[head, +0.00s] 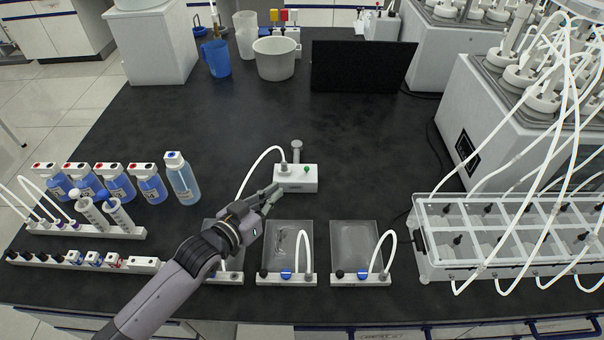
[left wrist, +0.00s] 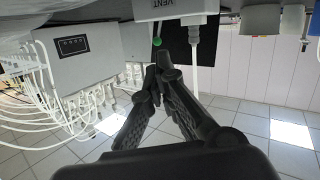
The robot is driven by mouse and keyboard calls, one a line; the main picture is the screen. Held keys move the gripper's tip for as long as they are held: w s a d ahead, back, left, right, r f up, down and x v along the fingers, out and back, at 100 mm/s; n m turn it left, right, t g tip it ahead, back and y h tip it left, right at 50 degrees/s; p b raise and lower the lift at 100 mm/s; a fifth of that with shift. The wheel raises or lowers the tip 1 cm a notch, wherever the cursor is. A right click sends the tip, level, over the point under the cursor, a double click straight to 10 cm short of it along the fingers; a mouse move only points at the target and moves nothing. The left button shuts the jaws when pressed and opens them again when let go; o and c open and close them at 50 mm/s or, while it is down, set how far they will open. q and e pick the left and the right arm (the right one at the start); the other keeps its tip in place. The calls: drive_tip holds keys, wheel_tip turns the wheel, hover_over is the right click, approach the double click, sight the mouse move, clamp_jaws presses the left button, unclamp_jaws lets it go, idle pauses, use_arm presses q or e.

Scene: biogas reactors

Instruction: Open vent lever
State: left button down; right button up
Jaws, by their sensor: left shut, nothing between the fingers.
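The vent box (head: 296,180) is a small white block on the black bench, with a grey upright post, a white tube on its left and a small green-tipped lever (head: 306,170) on top. In the left wrist view the box (left wrist: 172,9) appears at the top edge, upside down and marked VENT, with the green tip (left wrist: 157,42) showing. My left gripper (head: 272,194) is shut and empty, just front-left of the box. In the wrist view its fingertips (left wrist: 160,62) meet close to the green tip; whether they touch it I cannot tell. My right gripper is not in view.
Flat clear trays (head: 355,240) with white tube loops stand in front of the box. A black screen (head: 362,68) and white tub (head: 274,58) are behind. The bench between is clear.

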sight(307, 169)
use_arm(q)
drive_tip(key=p+x, duration=0.1)
drive_tip(key=x, duration=0.7)
drive_tip(key=shift+w+d, duration=0.15)
drive_tip(key=shift+w, duration=0.15)
drive_tip(key=shift+w+d+f, duration=0.15)
drive_tip(key=shift+w+d, duration=0.25)
drive_tip(key=shift+w, duration=0.1)
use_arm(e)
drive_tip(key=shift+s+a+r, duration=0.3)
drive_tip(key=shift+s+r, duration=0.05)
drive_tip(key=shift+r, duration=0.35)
use_arm(q)
drive_tip(key=shift+p, duration=0.3)
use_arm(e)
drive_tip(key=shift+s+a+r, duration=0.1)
use_arm(q)
drive_tip(key=shift+w+r+p, duration=0.1)
drive_tip(key=shift+r+p, duration=0.15)
drive_tip(key=shift+p, duration=0.1)
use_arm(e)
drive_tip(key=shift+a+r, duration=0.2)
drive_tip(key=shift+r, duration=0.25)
use_arm(q)
drive_tip(key=shift+w+g+p, duration=0.1)
drive_tip(key=shift+g+p, duration=0.3)
drive_tip(key=shift+p, duration=0.05)
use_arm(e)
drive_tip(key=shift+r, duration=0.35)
